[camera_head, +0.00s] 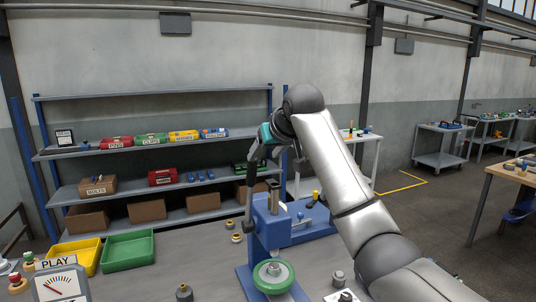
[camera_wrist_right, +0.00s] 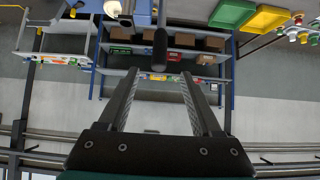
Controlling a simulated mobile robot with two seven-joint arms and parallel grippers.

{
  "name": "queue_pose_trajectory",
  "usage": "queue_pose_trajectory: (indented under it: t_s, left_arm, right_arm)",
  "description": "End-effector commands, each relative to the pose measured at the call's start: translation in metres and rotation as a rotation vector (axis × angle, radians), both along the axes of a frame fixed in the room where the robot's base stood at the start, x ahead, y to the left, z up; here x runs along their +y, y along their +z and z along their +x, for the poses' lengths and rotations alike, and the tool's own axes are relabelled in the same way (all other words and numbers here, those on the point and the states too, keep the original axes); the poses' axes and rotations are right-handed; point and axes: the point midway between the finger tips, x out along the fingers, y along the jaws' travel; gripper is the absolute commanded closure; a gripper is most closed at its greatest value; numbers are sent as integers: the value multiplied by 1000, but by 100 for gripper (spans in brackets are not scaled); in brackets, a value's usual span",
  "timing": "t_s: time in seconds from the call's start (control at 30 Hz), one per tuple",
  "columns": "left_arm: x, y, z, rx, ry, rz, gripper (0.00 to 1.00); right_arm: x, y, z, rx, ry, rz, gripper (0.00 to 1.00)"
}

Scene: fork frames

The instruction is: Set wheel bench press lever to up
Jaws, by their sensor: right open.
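The blue wheel bench press (camera_head: 270,230) stands on the grey bench, with a green-rimmed wheel (camera_head: 272,275) at its front. Its dark lever (camera_head: 249,208) rises along the left side of the press, roughly upright. My right gripper (camera_head: 254,160) is above the press at the lever's upper end, with my arm coming in from the right. In the right wrist view my right gripper (camera_wrist_right: 160,76) is open, and the black lever grip (camera_wrist_right: 160,50) shows in the gap near its fingertips. I cannot tell whether they touch. My left gripper is not in view.
A yellow tray (camera_head: 85,255) and a green tray (camera_head: 127,253) lie at the bench's left. A gauge labelled PLAY (camera_head: 62,286) stands at the front left. Small fittings sit around the press. Shelves with boxes (camera_head: 150,155) stand behind.

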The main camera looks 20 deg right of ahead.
Motion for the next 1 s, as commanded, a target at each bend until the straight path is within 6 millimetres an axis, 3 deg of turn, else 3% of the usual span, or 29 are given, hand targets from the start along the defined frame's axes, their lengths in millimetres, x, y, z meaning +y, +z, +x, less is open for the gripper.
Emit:
queue_pose_trajectory:
  t_s: [0.2,0.73,0.87,1.0]
  left_arm:
    - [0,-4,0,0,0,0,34]
    - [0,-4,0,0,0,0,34]
    - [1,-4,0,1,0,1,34]
    - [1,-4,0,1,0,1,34]
  right_arm:
    - [-1,10,-13,-2,-1,0,34]
    - [0,10,-14,1,1,-1,34]
    - [6,-14,-17,24,12,-11,34]
    - [18,-70,-30,77,38,-38,34]
